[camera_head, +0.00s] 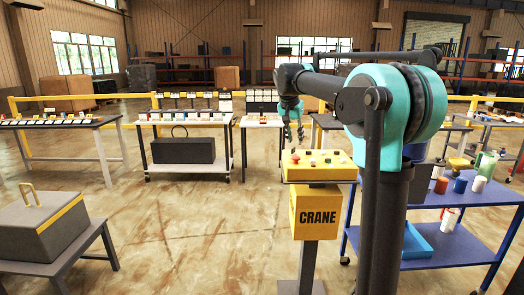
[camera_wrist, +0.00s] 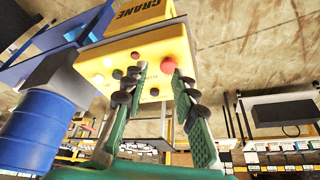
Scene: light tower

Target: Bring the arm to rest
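My arm reaches from the right side of the camera_head view toward the middle. My gripper (camera_head: 294,137) hangs with its fingers downward, just above or behind the yellow crane control box (camera_head: 317,174). In the camera_wrist view the two green fingers of my gripper (camera_wrist: 160,72) stand apart with nothing between them. The control box (camera_wrist: 140,52) fills the area beyond them, and its red button (camera_wrist: 168,65) shows near the right fingertip. Whether a fingertip touches the box I cannot tell, but a gap seems to show in the camera_head view.
A blue cart (camera_head: 440,243) with cups stands at the right, close to my arm. A grey case (camera_head: 42,226) lies on a low table at the left. Tables with rows of small items line the back. A blue barrel (camera_wrist: 38,128) is near. The middle floor is clear.

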